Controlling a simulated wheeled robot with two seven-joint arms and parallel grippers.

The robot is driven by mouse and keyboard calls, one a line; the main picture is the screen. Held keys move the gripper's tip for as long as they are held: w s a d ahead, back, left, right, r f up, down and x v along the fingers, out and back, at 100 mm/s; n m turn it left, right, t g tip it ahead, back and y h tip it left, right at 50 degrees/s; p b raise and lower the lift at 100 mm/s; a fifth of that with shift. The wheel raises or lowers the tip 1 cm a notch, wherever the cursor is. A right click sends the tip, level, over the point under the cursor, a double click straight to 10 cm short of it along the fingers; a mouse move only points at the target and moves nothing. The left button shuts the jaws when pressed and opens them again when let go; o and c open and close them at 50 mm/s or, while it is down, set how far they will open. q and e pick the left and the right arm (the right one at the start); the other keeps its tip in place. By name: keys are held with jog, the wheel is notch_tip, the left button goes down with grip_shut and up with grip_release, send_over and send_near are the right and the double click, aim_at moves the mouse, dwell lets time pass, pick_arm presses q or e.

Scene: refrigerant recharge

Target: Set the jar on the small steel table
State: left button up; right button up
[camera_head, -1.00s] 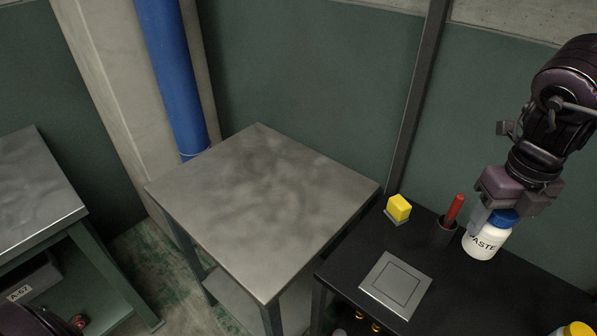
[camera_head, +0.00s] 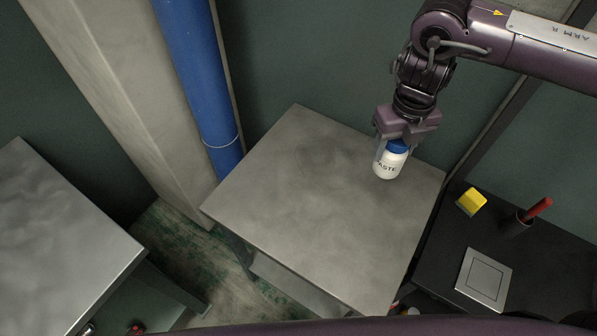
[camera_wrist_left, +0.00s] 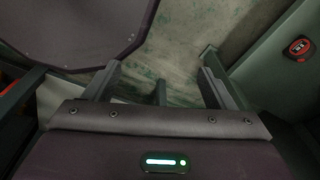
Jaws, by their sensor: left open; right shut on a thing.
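The rest of the tabletop is bare. My left gripper (camera_wrist_left: 160,85) shows in the left wrist view, open and empty, with floor behind its fingers.
A black table (camera_head: 540,255) at right holds a yellow block (camera_head: 471,201), a red-handled tool (camera_head: 537,209) in a dark cup and a square metal plate (camera_head: 484,278). Another steel-topped bench (camera_head: 60,240) stands at left. A blue pipe (camera_head: 195,80) rises behind.

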jog(key=shift+a, duration=0.1)
jog(key=shift+f, duration=0.3)
notch_tip(320, 180, down, 19)
jog(key=b, duration=0.4)
jog(key=shift+r, duration=0.1)
pick_arm(q)
notch_tip(320, 180, down, 4)
jog(key=shift+s+d+f, duration=0.1)
jog(key=shift+s+d, duration=0.05)
pick_arm(e)
jog(key=shift+f, duration=0.25)
jog(key=shift+f+b, duration=0.15)
jog(key=shift+b, duration=0.2)
jog(key=o, duration=1.1)
jog(key=shift+o, duration=0.2)
